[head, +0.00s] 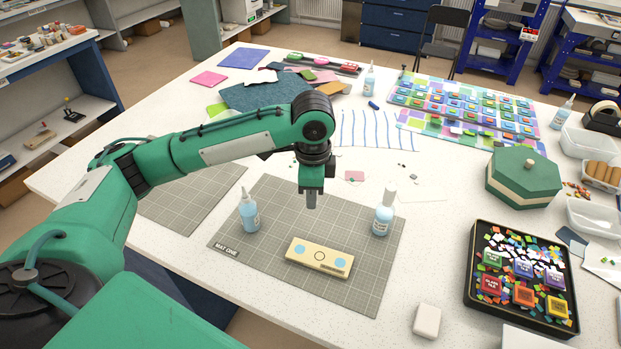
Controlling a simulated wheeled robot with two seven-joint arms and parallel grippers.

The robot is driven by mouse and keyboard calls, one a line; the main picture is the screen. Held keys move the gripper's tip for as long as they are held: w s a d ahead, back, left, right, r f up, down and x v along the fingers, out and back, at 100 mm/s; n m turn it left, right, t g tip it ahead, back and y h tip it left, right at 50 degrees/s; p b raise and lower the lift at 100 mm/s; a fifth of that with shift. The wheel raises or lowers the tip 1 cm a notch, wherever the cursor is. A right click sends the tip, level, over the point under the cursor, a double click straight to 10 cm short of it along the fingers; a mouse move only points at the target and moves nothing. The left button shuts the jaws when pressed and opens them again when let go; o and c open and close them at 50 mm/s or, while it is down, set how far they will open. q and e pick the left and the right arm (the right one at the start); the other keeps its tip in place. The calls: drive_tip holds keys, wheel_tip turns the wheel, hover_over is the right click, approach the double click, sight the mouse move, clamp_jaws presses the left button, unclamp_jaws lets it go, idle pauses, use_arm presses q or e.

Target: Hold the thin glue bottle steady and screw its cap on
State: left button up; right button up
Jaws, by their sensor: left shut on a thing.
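My left gripper (311,203) points down over the grey mat, between the two glue bottles and above a pale block. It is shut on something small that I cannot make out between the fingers. A pale blue bottle (249,216) with a pointed nozzle stands upright on the mat to its left, apart from it. I cannot tell which one is the thin glue bottle. My right gripper is out of view.
The grey mat (232,243) is labelled MAT ONE. The pale block (322,254) with round marks lies on it. A black tray (473,292) of coloured glass, a green hexagonal box (523,180) and a white block (427,320) stand to the right. The mat's front right is clear.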

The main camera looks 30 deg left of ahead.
use_arm(q)
drive_tip(key=s+d+f+n, duration=0.2)
drive_tip(key=s+f+n, duration=0.3)
drive_tip(key=n, duration=0.8)
drive_tip(key=shift+s+d+f, duration=0.35)
drive_tip(key=shift+d+f, duration=0.05)
drive_tip(key=shift+f, duration=0.05)
